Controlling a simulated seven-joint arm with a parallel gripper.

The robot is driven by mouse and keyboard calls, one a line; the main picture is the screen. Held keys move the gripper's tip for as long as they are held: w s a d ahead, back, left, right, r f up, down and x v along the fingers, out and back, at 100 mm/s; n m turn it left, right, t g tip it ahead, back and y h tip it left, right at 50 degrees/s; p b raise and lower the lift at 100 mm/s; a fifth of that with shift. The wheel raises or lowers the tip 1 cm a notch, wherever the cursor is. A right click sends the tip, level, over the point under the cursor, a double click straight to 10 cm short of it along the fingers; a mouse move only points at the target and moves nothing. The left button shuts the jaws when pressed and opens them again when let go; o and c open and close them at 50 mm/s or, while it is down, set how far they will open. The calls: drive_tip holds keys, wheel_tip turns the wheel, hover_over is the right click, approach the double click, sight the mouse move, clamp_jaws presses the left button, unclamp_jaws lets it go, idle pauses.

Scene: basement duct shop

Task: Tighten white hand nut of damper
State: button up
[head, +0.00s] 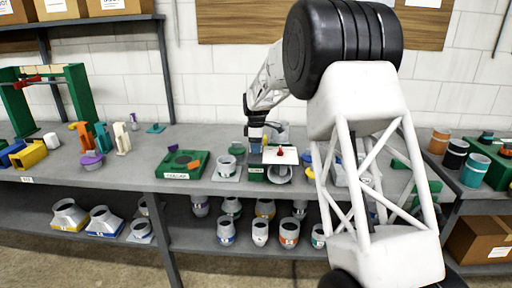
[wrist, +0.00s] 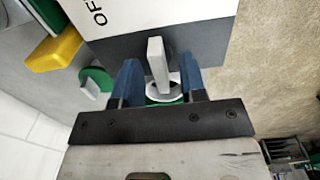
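The white hand nut (wrist: 157,62) shows in the wrist view as an upright pale tab on a round white base. My gripper (wrist: 160,75) has its two blue fingers on either side of the nut, with a gap visible on both sides. A white plate with the letters "OF" (wrist: 150,18) and a dark grey edge lies just beyond it. In the head view my gripper (head: 256,142) is down at the damper (head: 279,174), which has a grey round duct, a green base and a white plate with a red knob. The nut is hidden there.
A green tray (head: 183,165) and a grey collar (head: 227,166) stand left of the damper on the grey bench (head: 130,178). Several duct fittings sit on the shelf below. In the wrist view a yellow block (wrist: 55,50) lies at upper left.

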clamp_jaws()
drive_tip(key=shift+m, duration=0.5)
drive_tip(key=m, duration=1.2)
drive_tip(key=shift+m, duration=0.3)
drive_tip(key=m, duration=0.4)
drive_tip(key=shift+m, duration=0.3)
